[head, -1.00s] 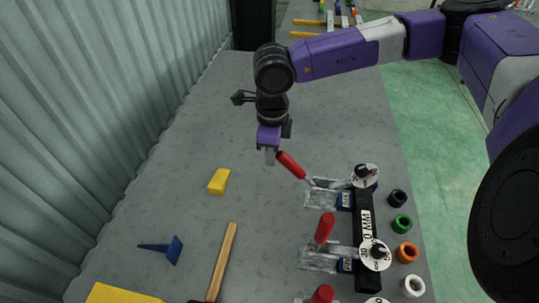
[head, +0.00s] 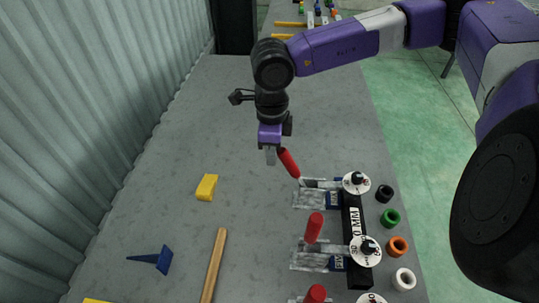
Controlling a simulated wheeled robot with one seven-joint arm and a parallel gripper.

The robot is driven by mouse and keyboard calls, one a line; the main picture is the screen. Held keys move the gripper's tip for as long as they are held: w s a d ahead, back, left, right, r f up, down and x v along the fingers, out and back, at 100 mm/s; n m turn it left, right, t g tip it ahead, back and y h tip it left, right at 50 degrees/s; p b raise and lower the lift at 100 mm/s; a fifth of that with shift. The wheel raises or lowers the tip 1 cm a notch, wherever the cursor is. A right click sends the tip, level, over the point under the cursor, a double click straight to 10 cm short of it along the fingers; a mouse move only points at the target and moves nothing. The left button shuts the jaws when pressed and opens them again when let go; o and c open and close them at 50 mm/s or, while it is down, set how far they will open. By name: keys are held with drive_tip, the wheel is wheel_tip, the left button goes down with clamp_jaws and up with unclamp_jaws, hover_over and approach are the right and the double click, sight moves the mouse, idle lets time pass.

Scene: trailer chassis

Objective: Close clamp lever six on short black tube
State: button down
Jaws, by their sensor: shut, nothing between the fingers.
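Several toggle clamps with red lever handles stand in a row along a short black tube (head: 357,222) on the grey table. The farthest clamp's red lever (head: 288,162) leans up and to the left. A nearer red lever (head: 314,227) stands more upright, and another red lever (head: 316,294) is cut off by the bottom edge. My gripper (head: 270,157) is shut and empty. It points down just left of the farthest lever's tip, close to it or touching; I cannot tell which.
A yellow block (head: 207,187), a blue tool (head: 155,259) and a wooden handle (head: 214,265) lie to the left. Black, green, orange and white rings (head: 397,246) line the right edge. The far table middle is clear; a corrugated wall (head: 90,110) bounds the left.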

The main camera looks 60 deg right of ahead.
sight(293, 161)
drive_tip(key=shift+s+d+r+b, duration=0.1)
drive_tip(key=shift+s+d+r, duration=0.1)
drive_tip(key=shift+s, duration=0.35)
drive_tip(key=shift+s+d+r+b, duration=0.15)
drive_tip(key=shift+s+r, duration=0.1)
drive_tip(key=shift+s, duration=0.25)
drive_tip(key=shift+s+d+r+b, duration=0.1)
drive_tip(key=shift+s+d+r, duration=0.1)
drive_tip(key=shift+s, duration=0.45)
drive_tip(key=shift+s+d+r+b, duration=0.1)
drive_tip(key=shift+s+d+b, duration=0.1)
drive_tip(key=shift+s, duration=0.25)
drive_tip(key=shift+s+d+b, duration=0.15)
drive_tip(key=shift+s+d, duration=0.05)
drive_tip(key=shift+s, duration=0.25)
wheel_tip(293, 161, up, 8)
drive_tip(key=p, duration=0.3)
drive_tip(key=shift+p, duration=0.3)
